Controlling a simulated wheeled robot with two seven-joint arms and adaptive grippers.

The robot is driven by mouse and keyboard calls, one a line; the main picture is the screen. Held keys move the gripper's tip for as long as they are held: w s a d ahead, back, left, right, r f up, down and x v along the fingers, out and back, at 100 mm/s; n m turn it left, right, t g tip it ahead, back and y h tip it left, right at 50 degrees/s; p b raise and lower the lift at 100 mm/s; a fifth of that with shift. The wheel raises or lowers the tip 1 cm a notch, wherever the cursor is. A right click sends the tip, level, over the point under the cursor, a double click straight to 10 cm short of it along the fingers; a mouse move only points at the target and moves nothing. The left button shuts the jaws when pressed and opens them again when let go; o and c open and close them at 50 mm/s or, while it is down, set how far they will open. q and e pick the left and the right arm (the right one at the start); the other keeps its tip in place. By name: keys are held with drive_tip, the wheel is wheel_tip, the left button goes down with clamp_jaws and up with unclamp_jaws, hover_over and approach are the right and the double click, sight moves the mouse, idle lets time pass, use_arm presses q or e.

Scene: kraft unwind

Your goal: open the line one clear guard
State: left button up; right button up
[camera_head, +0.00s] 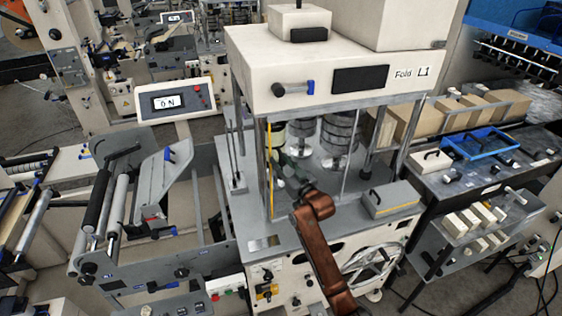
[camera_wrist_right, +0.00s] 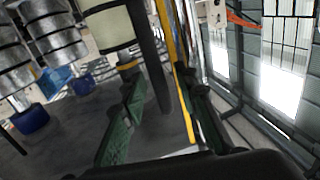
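The line one machine, marked "Fold L1" (camera_head: 408,72), has a clear guard on its front that is hard to make out. A thin yellow upright strip (camera_head: 269,165) stands at its left side. How far the guard stands open or closed is not clear. My left gripper is not in view.
Metal rolls (camera_head: 338,132) stand inside the machine. A grey box with a black handle (camera_head: 391,199) sits on the deck to the right of my arm. A handwheel (camera_head: 373,266) is below it. A display panel reading "ON" (camera_head: 170,101) stands to the left.

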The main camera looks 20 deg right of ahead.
drive_tip(key=shift+c, duration=0.3)
clamp_jaws()
idle(0.4)
